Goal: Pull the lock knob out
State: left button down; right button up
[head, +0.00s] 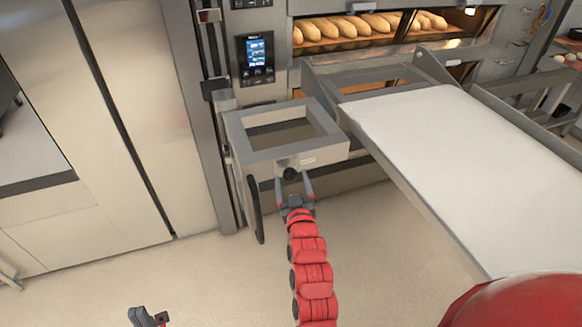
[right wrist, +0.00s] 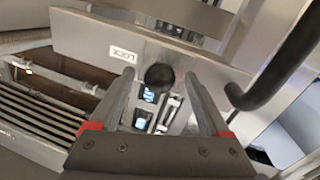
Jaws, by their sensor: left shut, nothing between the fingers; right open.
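The lock knob (head: 290,173) is a small black round knob on the front face of a steel frame (head: 240,133) beside the ovens. In the right wrist view the black knob (right wrist: 159,77) shows near a white label reading "LOCK" (right wrist: 124,53). My right gripper (head: 293,183) is open, its fingers pointing at the frame's front face. In the right wrist view its fingertips (right wrist: 159,84) lie on either side of the knob, with gaps visible. I cannot tell how deep the knob sits between them. My left gripper (head: 142,314) is shut and empty, low at the bottom left.
A black curved handle (head: 255,210) hangs just left of the knob; it also shows in the right wrist view (right wrist: 272,78). A white loader belt (head: 440,140) slopes at the right. An oven with loaves (head: 350,27) stands behind. The floor (head: 200,265) is clear.

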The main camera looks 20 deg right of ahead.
jog(key=shift+w, duration=0.45)
jog(key=shift+s+r, duration=0.1)
jog(key=shift+s, duration=0.15)
grip_shut()
